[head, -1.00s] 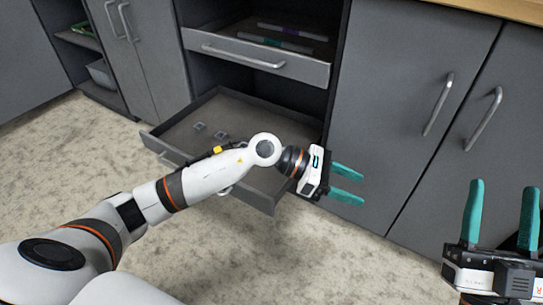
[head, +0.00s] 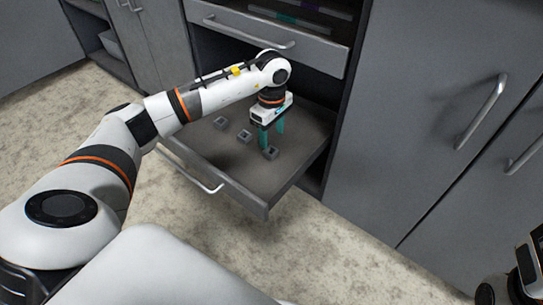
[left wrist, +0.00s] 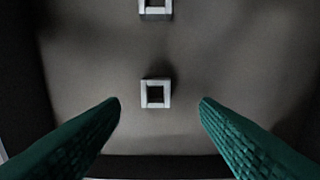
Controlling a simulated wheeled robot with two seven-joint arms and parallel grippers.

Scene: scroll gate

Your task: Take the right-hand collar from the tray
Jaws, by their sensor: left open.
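The tray (head: 302,150) is pulled out low in the cabinet and holds three small grey square collars in a slanting row. The right-hand collar (head: 271,154) is nearest the front right. The middle collar (head: 244,137) and the left-hand collar (head: 221,123) lie behind it to the left. My left gripper (head: 272,138) points down, open and empty, at the right-hand collar. In the left wrist view one collar (left wrist: 155,105) lies centred ahead of the two teal fingers, apart from both. Another collar (left wrist: 155,10) is cut off at the top. My right gripper's housing (head: 528,265) shows at the right edge; its fingers are hidden.
An upper drawer (head: 270,38) with a bar handle overhangs the back of the tray. Closed cabinet doors (head: 430,100) stand on the right. The tray's front wall (head: 215,190) carries a handle. The tray floor right of the collars is clear.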

